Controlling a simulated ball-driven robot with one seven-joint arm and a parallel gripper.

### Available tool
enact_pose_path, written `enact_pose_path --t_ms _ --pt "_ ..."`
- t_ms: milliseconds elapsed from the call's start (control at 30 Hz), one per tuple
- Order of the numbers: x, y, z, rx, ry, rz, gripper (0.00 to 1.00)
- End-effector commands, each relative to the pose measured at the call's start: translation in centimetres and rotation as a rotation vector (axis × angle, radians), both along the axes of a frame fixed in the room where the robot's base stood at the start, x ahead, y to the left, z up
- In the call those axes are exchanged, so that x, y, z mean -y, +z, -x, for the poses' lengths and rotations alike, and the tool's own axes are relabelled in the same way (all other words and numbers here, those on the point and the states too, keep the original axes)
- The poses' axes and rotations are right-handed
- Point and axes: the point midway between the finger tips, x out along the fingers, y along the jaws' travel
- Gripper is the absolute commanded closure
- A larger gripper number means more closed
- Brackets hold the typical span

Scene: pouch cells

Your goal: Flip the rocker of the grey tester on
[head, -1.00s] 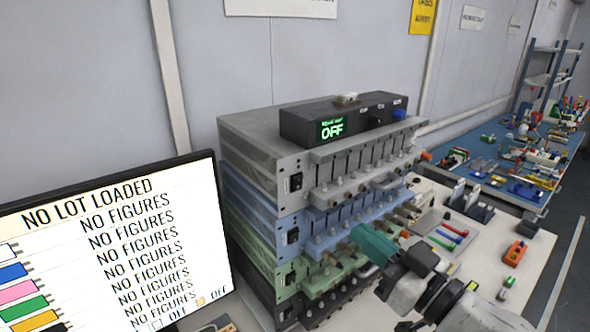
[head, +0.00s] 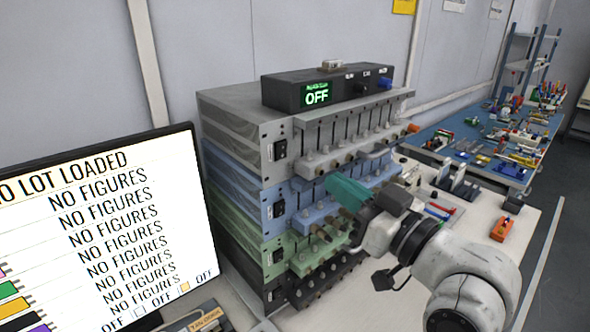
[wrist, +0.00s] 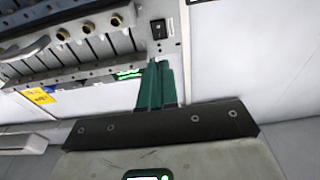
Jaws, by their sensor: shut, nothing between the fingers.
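The grey tester (head: 235,118) is the top unit of a stack. Its small black rocker (head: 280,150) sits at the left end of its front; its tilt is too small to tell. In the wrist view a black rocker (wrist: 158,29), seemingly the same one, shows beyond the fingertips. My gripper (head: 332,182) has teal fingers, shut and empty. In the head view they point left, overlapping the blue tester's front to the right of and below the rocker. In the wrist view the fingers (wrist: 157,68) are together, apart from the rocker.
Blue (head: 232,180), green (head: 240,227) and black testers with their own rockers are stacked below. A dark box (head: 285,92) on top reads OFF. A monitor (head: 120,230) stands at the left. Clips and plugs jut from the tester fronts.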

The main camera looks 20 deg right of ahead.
Motion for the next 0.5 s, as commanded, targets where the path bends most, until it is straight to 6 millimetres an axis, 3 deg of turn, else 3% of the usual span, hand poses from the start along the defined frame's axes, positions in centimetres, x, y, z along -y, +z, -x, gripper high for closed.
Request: enact_pose_path --t_ms 433,500 --pt "-0.7 -0.2 -2.1 0.003 -0.001 -0.002 1.0" --pt "-1.2 0.8 -3.5 -0.002 0.002 -0.003 1.0"
